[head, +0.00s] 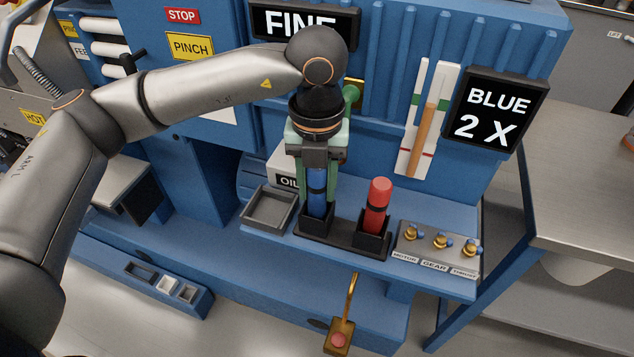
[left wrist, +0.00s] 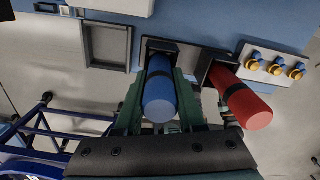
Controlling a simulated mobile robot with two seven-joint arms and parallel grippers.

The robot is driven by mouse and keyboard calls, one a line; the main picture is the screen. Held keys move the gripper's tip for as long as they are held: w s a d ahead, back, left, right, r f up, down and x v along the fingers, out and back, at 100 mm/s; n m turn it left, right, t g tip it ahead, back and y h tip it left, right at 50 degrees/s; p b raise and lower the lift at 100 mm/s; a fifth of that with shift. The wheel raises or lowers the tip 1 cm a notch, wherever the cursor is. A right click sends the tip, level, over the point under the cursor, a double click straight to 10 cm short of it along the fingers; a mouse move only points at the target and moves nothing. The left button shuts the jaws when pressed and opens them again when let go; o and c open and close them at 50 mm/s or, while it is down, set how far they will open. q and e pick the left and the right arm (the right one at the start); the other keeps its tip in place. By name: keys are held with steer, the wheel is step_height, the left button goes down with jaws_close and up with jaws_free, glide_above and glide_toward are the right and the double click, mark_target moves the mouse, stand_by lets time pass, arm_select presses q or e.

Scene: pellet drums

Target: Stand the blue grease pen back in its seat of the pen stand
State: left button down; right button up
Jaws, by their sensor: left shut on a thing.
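The blue grease pen (head: 317,190) stands about upright, its lower end inside the left seat of the black pen stand (head: 340,242). Whether it rests on the seat's bottom is hidden. My left gripper (head: 319,180) comes down from above and is shut on the blue pen. In the left wrist view the blue pen (left wrist: 160,100) lies between the green fingers, with its lower end at the seat of the stand (left wrist: 190,58). A red pen (head: 377,200) stands in the right seat, beside the gripper and apart from it. My right gripper is out of view.
An empty grey tray (head: 262,222) is left of the stand, with an OIL box behind. Brass fittings on a labelled plate (head: 438,246) are to the right. A gauge (head: 425,120) and a BLUE 2 X sign (head: 490,110) are behind.

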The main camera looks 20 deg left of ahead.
arm_select(q)
steer(key=shift+f, duration=0.25)
steer(key=c, duration=0.5)
jaws_free()
steer(key=shift+r, duration=0.1)
steer(key=shift+r, duration=0.45)
step_height(320, 180, up, 12)
steer(key=shift+f, duration=0.25)
steer(key=shift+f, duration=0.1)
